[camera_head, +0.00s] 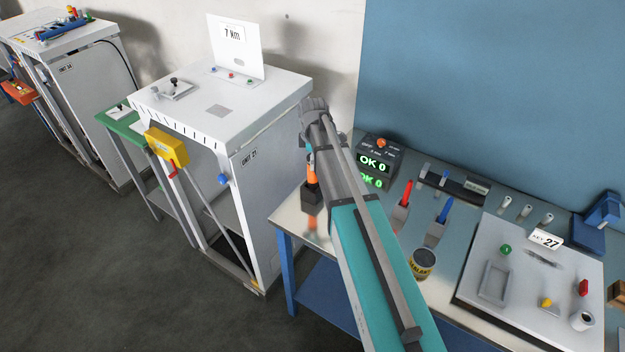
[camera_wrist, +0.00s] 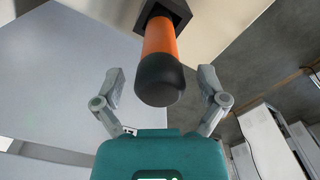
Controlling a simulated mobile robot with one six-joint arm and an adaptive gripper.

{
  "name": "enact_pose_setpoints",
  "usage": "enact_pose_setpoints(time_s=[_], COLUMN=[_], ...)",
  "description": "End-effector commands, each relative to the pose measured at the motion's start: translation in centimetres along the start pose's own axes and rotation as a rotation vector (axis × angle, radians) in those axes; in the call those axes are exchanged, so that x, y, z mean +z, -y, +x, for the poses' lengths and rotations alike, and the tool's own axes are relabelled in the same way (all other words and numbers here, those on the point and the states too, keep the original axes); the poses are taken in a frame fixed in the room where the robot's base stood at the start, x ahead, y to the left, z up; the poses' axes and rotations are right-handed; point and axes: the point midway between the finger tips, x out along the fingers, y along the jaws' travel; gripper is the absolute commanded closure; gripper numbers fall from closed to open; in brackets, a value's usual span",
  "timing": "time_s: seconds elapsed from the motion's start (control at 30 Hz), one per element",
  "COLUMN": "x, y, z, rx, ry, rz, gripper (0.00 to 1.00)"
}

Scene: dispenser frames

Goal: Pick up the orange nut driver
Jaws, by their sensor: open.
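The orange nut driver (camera_head: 312,176) stands upright in a dark holder (camera_head: 312,198) at the left end of the metal bench, partly hidden behind my arm in the head view. In the wrist view the nut driver (camera_wrist: 159,60) shows its orange handle with a black rounded end pointing toward my gripper. Its other end goes into the dark square holder (camera_wrist: 166,12). My gripper (camera_wrist: 160,90) is open, with one finger on each side of the black end. The fingers are apart from the handle.
The metal bench (camera_head: 290,218) also carries a red-handled tool (camera_head: 407,193), a blue-handled tool (camera_head: 444,211), a sealant can (camera_head: 423,262), a display box reading OK 0 (camera_head: 376,163) and a grey panel (camera_head: 530,270). A white cabinet (camera_head: 262,190) stands to the left.

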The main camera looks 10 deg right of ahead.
Motion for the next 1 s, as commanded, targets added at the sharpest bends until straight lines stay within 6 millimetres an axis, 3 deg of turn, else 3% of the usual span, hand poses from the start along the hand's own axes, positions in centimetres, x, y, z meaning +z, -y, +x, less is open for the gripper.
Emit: enact_pose_setpoints(time_s=[0.3,1.0], x=[0.0,0.0], y=[0.0,0.0], z=[2.4,2.5], rx=[0.0,0.0], ry=[0.0,0.0], rz=[0.0,0.0], gripper=[0.08,0.08])
